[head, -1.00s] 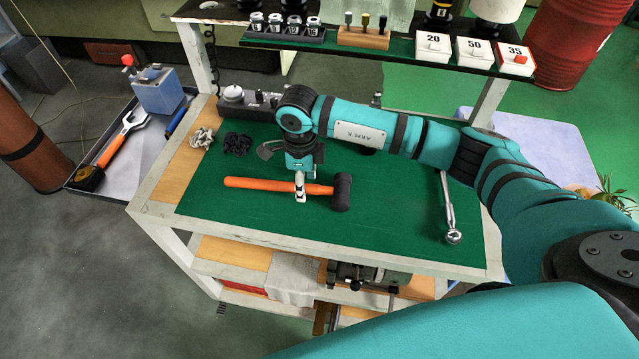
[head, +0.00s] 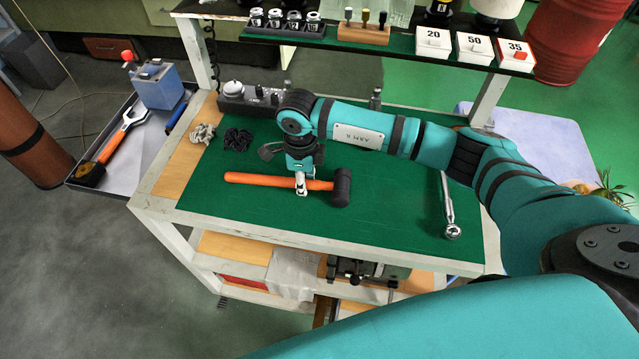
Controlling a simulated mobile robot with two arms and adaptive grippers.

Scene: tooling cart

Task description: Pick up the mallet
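The mallet (head: 262,180) has an orange handle and a black head (head: 342,187). It lies on the green top of the cart, handle to the left and head to the right. My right gripper (head: 302,187) points down at the handle, close to the head. Its light fingertips overlap the handle in this view. I cannot tell whether the fingers are pressed shut on it, as the far finger is hidden. My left gripper is not in view.
A ratchet wrench (head: 448,205) lies right of the mallet on the green mat (head: 390,215). Black links (head: 237,140), pale links (head: 203,133) and a padlock (head: 271,150) lie behind it. A raised shelf (head: 400,45) with sockets and numbered boxes spans the back.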

